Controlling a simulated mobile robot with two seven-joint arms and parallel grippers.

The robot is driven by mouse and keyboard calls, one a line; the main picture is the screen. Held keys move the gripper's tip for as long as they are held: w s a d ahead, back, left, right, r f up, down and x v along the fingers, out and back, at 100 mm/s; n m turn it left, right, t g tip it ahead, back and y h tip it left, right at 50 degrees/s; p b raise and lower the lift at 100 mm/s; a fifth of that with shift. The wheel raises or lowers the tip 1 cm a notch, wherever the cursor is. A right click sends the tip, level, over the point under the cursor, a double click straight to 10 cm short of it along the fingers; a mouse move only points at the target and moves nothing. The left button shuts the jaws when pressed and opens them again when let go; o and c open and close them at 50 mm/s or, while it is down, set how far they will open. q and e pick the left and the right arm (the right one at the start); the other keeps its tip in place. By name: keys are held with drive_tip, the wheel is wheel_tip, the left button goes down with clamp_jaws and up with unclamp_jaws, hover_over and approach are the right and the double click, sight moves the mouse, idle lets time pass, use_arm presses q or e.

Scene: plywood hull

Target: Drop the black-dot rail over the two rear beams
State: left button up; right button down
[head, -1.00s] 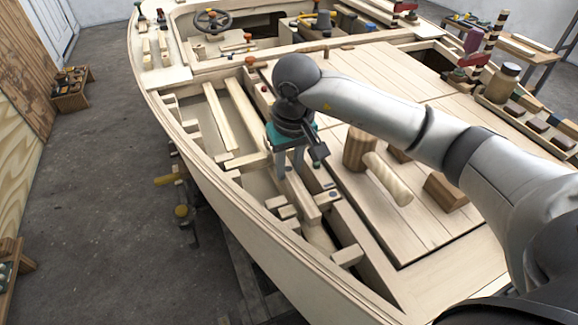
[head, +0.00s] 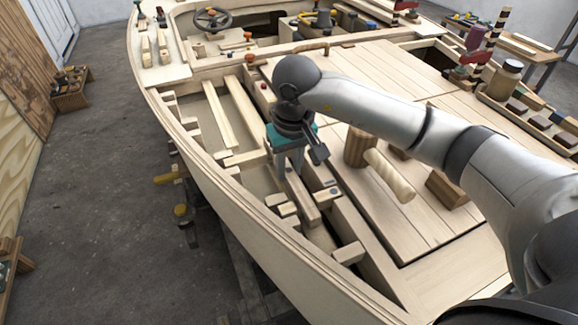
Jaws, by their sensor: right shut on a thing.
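My right gripper (head: 287,172) reaches down into the open side bay of the hull. It is shut on a pale wooden rail (head: 304,203), which runs lengthwise and slopes toward the front of the picture. My gripper covers the rail's far end, and I cannot make out a black dot on it. Short pale cross pieces lie around it: one beside the rail on the left (head: 287,209), one nearer the front (head: 348,253) and one farther back (head: 246,159). I cannot tell whether the rail touches any of them. My left gripper is out of view.
Two long pale strips lie in the bay farther back, one of them here (head: 218,117). The hull's side wall (head: 225,193) bounds the bay on the left.

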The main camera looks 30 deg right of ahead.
drive_tip(key=shift+f+b, duration=0.3)
drive_tip(key=shift+f, duration=0.05)
drive_tip(key=c, duration=0.6)
unclamp_jaws()
drive_tip(key=r+p, duration=0.1)
drive_tip(key=r, duration=0.4)
drive_tip(key=s+r+p, duration=0.1)
drive_tip(key=r+p, duration=0.1)
drive_tip(key=r, duration=0.3)
drive_tip(key=r+p, duration=0.1)
drive_tip(key=r, duration=0.4)
drive_tip(key=shift+s+r+p, duration=0.1)
drive_tip(key=shift+s+p, duration=0.2)
drive_tip(key=shift+s, duration=0.1)
drive_tip(key=shift+a, duration=0.1)
